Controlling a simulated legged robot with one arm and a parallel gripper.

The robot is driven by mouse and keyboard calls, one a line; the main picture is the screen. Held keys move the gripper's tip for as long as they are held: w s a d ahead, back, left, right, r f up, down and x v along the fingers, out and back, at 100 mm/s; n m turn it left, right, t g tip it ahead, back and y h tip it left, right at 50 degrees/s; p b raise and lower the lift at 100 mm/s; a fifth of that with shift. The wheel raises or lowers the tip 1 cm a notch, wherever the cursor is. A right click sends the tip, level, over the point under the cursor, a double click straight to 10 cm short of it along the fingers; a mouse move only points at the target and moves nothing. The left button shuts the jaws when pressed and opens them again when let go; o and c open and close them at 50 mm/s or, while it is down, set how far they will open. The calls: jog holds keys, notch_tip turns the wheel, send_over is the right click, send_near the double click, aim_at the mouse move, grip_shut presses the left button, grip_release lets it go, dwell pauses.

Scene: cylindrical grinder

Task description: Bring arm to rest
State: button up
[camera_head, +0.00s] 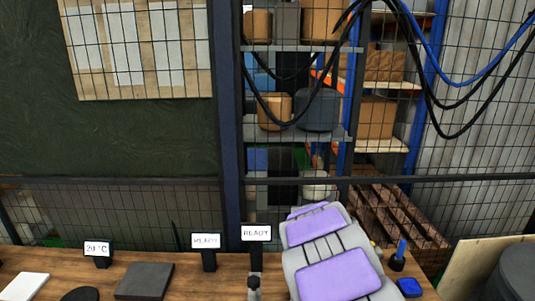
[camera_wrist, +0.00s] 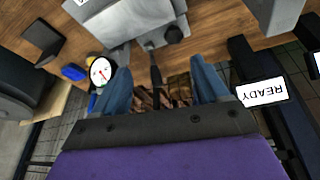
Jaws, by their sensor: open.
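My gripper (camera_wrist: 160,78) shows in the wrist view as two blue fingers set wide apart, with nothing held between them. Beyond the gap is a thin dark post (camera_wrist: 155,72) below a grey block-shaped fixture (camera_wrist: 135,15); I cannot tell its distance from the fingers. In the head view my purple and grey arm is at the lower right, in front of the workbench (camera_head: 190,265). The gripper's fingers cannot be made out there.
Small READY displays (camera_head: 206,241) and (camera_head: 256,233) and a 20 °C display (camera_head: 97,249) stand on the bench. A dark block (camera_head: 144,281) lies at left. A blue item (camera_head: 409,287) sits right of my arm. A dial gauge (camera_wrist: 101,71) appears beside the left finger. Wire fencing (camera_head: 300,165) stands behind.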

jog(key=s+d+r+g, duration=0.1)
jog(key=s+r, duration=0.3)
jog(key=s, duration=0.4)
jog(key=s+d+r+g, duration=0.1)
jog(key=s+r, duration=0.2)
jog(key=s, duration=0.6)
jog(key=s+n+g, duration=0.1)
jog(key=s, duration=1.1)
jog(key=s+a+r+n+g+y, duration=0.1)
jog(key=s+n+g, duration=0.1)
jog(key=s, duration=1.1)
jog(key=shift+a+r+g, duration=0.25)
jog(key=shift+a+g, duration=0.05)
